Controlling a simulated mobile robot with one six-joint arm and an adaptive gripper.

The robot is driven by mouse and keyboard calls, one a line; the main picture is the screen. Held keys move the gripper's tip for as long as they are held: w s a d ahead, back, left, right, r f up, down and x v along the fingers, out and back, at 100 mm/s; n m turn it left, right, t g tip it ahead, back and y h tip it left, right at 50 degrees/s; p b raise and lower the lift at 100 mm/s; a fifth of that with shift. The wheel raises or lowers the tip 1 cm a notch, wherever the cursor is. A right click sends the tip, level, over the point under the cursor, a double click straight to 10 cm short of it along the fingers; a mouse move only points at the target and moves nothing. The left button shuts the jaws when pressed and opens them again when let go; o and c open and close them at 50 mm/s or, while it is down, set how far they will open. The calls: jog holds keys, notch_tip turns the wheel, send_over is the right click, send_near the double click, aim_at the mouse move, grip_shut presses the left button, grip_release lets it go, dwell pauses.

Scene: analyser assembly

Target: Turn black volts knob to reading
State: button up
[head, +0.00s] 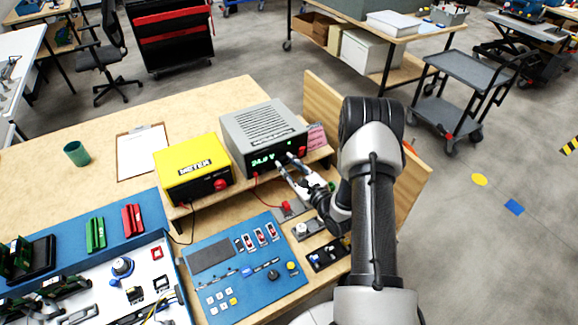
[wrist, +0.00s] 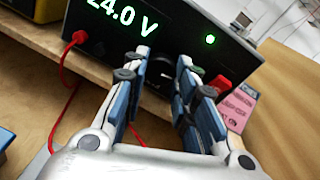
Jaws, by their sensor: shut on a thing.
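The grey power supply (head: 262,130) stands on a wooden shelf, and its green display (wrist: 122,18) reads 24.0 V. The black volts knob (wrist: 158,76) is on its dark front panel, partly hidden by my fingers. My gripper (head: 287,166) is at the front of the supply. In the wrist view my gripper (wrist: 164,64) has its blue-padded fingers on both sides of the knob and is shut on it. The knob's pointer cannot be made out clearly.
A yellow meter (head: 193,168) stands left of the supply. A blue control panel (head: 215,262) lies in front.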

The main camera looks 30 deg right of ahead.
jog(key=shift+r, duration=0.15)
jog(key=o, duration=1.1)
jog(key=s, duration=0.4)
jog(key=s+d, duration=0.1)
jog(key=s, duration=0.7)
jog(key=shift+d+r, duration=0.2)
jog(key=shift+r, duration=0.05)
jog(key=shift+w, duration=0.1)
